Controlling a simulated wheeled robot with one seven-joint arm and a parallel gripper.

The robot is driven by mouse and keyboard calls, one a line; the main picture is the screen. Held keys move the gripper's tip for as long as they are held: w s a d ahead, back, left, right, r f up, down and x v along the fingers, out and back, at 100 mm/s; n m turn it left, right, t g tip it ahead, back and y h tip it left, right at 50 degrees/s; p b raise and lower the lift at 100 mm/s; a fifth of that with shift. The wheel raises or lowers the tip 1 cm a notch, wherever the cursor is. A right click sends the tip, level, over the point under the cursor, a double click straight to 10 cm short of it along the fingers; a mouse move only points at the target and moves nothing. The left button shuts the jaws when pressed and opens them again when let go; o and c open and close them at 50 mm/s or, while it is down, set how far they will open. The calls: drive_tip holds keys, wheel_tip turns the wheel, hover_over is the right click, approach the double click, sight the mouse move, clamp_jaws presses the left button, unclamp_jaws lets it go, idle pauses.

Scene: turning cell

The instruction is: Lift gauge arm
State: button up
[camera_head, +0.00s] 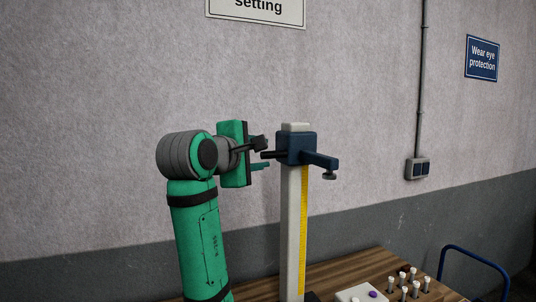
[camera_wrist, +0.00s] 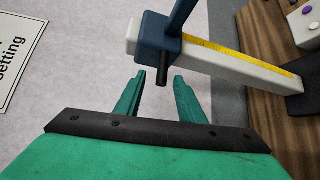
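The height gauge is a white upright column (camera_head: 293,235) with a yellow scale, standing on the wooden bench. Its dark blue gauge arm (camera_head: 318,159) sits near the top of the column and points right, with a small knob under its end. A black peg (camera_head: 272,154) sticks out of the slider's left side. My gripper (camera_head: 262,155) is level with the slider, to its left. In the wrist view its two green fingers (camera_wrist: 160,92) are apart, with the peg (camera_wrist: 163,74) showing beyond and between their tips. I see nothing held. Whether the tips reach around the peg is unclear.
The wooden bench (camera_head: 340,277) carries a pale block (camera_head: 360,293) with a purple button and several pale-topped pegs (camera_head: 415,288) at right. A blue tubular rail (camera_head: 478,257) stands at far right. The grey wall is behind; the air above the column is clear.

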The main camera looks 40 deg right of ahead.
drive_tip(key=shift+v, duration=1.45)
drive_tip(key=shift+d, duration=0.15)
